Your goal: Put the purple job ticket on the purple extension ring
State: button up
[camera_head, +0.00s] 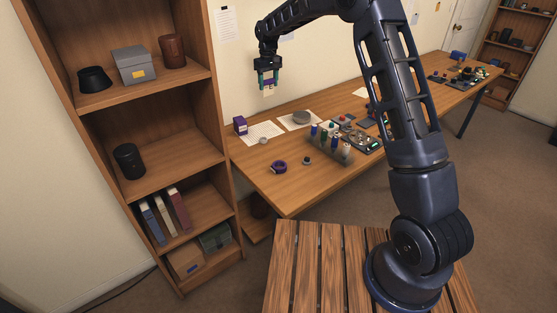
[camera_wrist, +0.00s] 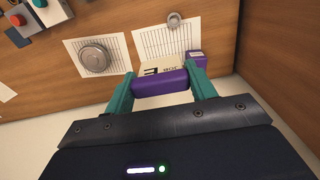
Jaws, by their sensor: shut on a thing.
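My gripper (camera_head: 268,80) is raised high above the back of the workbench, near the wall. In the wrist view its teal fingers (camera_wrist: 160,85) are shut on the job ticket (camera_wrist: 160,72), which has a purple band and a cream card with dark print. The ticket also shows small between the fingers in the head view (camera_head: 268,91). The purple extension ring (camera_head: 278,167) lies on the near left part of the bench, well below and apart from my gripper. I cannot see the ring in the wrist view.
A purple box (camera_head: 240,125) stands at the bench's back left corner. A small grey ring (camera_head: 263,140) and a grey disc (camera_head: 300,117) lie on paper sheets. A small dark ring (camera_head: 307,160) and a rack of bottles (camera_head: 331,143) are right of the purple ring. A bookcase (camera_head: 160,152) borders the left.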

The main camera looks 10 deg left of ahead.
jog(key=s+d+r, duration=0.1)
jog(key=s+d, duration=0.2)
jog(key=s, duration=0.7)
send_over(279, 165)
notch_tip(279, 165, down, 20)
jog(key=shift+f, duration=0.15)
jog(key=shift+f, duration=0.15)
jog(key=o, duration=1)
jog(key=shift+c, duration=0.2)
